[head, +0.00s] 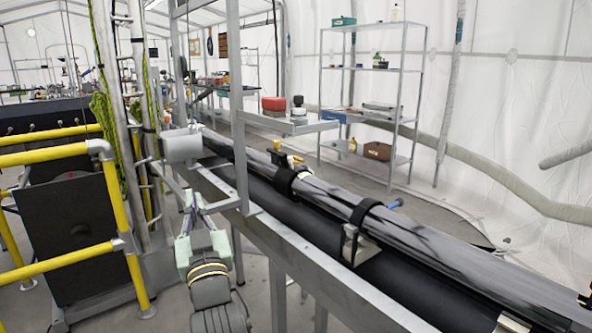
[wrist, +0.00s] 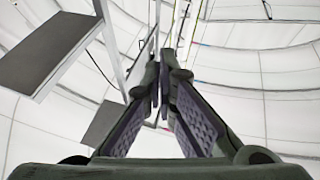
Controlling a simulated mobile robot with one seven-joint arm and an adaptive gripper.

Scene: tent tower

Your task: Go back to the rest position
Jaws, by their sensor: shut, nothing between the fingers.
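My gripper (head: 193,207) is in the lower left middle of the head view, pointing up and away, in front of the grey metal frame. Its pale green fingers come together at the tips, and nothing is held between them. In the wrist view the gripper (wrist: 160,75) points up toward the white tent roof, its dark fingers with purple ribbed pads meeting near the middle. From these views I cannot tell whether the fingertips touch the frame.
A long grey tube (head: 330,195) lies strapped on the metal frame (head: 300,270) to the right. A yellow railing (head: 70,260) stands left, close to a post with green rope (head: 103,115). A metal shelf (head: 372,70) stands behind, with open floor before it.

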